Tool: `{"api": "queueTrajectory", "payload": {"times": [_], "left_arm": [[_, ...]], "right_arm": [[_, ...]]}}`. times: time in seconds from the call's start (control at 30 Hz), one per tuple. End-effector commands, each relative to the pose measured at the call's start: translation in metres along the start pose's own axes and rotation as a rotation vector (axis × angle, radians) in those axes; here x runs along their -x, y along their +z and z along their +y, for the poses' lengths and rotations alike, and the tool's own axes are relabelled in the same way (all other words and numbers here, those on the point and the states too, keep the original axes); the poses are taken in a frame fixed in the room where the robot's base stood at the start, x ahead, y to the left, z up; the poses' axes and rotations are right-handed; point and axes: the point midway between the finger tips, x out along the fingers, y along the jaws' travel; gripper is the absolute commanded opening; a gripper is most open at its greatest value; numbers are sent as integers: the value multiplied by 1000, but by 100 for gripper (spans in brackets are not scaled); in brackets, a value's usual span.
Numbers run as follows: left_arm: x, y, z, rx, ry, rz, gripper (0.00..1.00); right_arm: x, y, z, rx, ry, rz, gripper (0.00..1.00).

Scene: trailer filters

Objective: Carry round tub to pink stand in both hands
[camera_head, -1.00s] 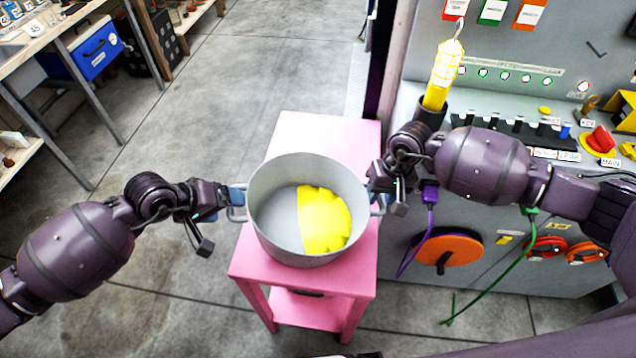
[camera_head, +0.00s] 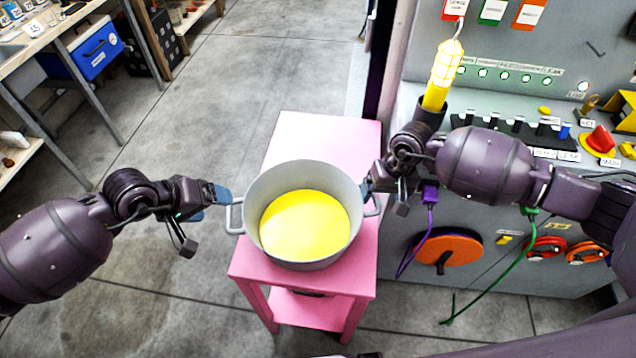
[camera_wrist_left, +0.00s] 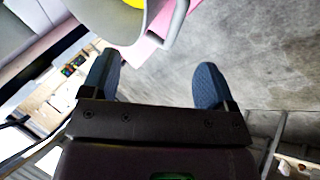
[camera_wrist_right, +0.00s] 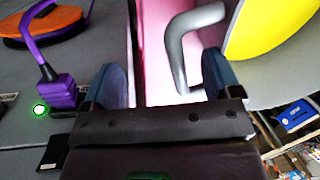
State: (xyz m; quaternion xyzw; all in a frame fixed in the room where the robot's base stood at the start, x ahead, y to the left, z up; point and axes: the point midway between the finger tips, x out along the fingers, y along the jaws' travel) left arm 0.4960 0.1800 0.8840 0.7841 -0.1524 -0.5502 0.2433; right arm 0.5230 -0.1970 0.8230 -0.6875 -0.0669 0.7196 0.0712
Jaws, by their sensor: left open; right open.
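The round grey tub (camera_head: 300,262) stands upright on the pink stand (camera_head: 318,130), with a level yellow filling (camera_head: 304,226) inside. Its left handle (camera_head: 235,216) also shows in the left wrist view (camera_wrist_left: 176,24), beyond the fingers. My left gripper (camera_head: 222,202) is open and empty, a little left of that handle and apart from it. My right gripper (camera_head: 370,186) is open at the tub's right side, close to the right handle (camera_head: 374,206). In the right wrist view that handle (camera_wrist_right: 178,50) lies ahead of the open fingers (camera_wrist_right: 165,85); I cannot tell if they touch it.
A grey panel (camera_head: 500,95) with knobs, a yellow lamp (camera_head: 443,78), an orange disc (camera_head: 446,252) and hanging cables stands close on the right, beside my right arm. A workbench (camera_head: 60,30) with a blue box (camera_head: 92,50) is at upper left. The floor between is clear.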

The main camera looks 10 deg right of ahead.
Motion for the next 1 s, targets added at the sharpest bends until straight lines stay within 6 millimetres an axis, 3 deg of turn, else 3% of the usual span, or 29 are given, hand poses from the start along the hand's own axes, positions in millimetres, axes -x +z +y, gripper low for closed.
{"api": "queueTrajectory", "payload": {"times": [0.37,0.8,1.0], "left_arm": [[0,0,0,0,0,0,80],[0,0,0,0,0,0,80],[0,0,0,0,0,0,80]], "right_arm": [[9,-1,-1,2,-1,3,84],[86,-1,-2,4,-4,6,84],[112,0,-3,5,-6,4,84]]}}
